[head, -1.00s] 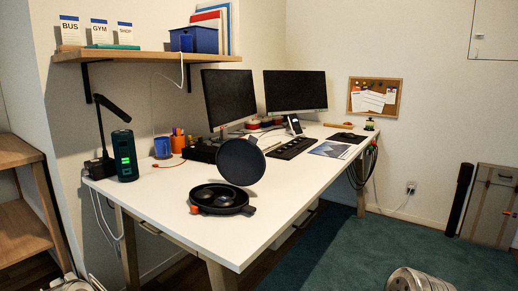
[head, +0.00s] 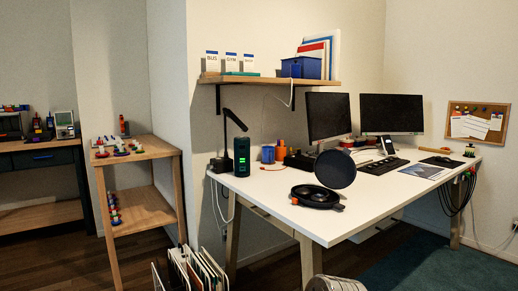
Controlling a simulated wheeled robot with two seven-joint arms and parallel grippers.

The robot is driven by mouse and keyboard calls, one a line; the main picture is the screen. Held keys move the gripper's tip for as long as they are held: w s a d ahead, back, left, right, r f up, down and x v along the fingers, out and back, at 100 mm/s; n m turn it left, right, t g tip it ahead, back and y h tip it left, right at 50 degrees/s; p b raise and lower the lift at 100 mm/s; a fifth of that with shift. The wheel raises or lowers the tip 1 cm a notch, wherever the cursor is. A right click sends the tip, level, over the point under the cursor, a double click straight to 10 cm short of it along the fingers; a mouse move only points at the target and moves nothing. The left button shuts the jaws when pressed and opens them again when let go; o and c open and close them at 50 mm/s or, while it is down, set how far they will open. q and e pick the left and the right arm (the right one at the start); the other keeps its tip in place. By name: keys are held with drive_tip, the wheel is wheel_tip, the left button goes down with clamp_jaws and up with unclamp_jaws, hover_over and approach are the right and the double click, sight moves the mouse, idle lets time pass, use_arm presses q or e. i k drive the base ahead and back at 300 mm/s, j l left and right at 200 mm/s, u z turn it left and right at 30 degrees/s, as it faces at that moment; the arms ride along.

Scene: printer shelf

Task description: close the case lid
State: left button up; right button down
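A round black case (head: 313,197) lies on the white desk, near its front edge. Its round dark lid (head: 335,169) stands up, tilted open above the case's back right side. A small orange part shows at the case's left rim, and a dark tab sticks out at its right. The inside of the case looks dark, with round shapes. Neither of my grippers shows in the head view, and nothing is seen touching the lid.
The white desk (head: 388,197) has free room right of the case. A green-lit dark cylinder (head: 241,157) and a lamp (head: 226,140) stand at its left end, monitors (head: 327,116) at the back. A wooden shelf unit (head: 140,150) and a file rack (head: 198,268) stand left.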

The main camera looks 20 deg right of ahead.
sight(335, 169)
drive_tip(key=l+u, duration=0.25)
drive_tip(key=l, duration=0.2)
drive_tip(key=k+l+u, duration=0.1)
drive_tip(key=l+u, duration=0.15)
drive_tip(key=l, duration=0.25)
drive_tip(key=k+l+u, duration=0.25)
drive_tip(key=l, duration=0.2)
drive_tip(key=l+u, duration=0.25)
drive_tip(key=l, duration=0.2)
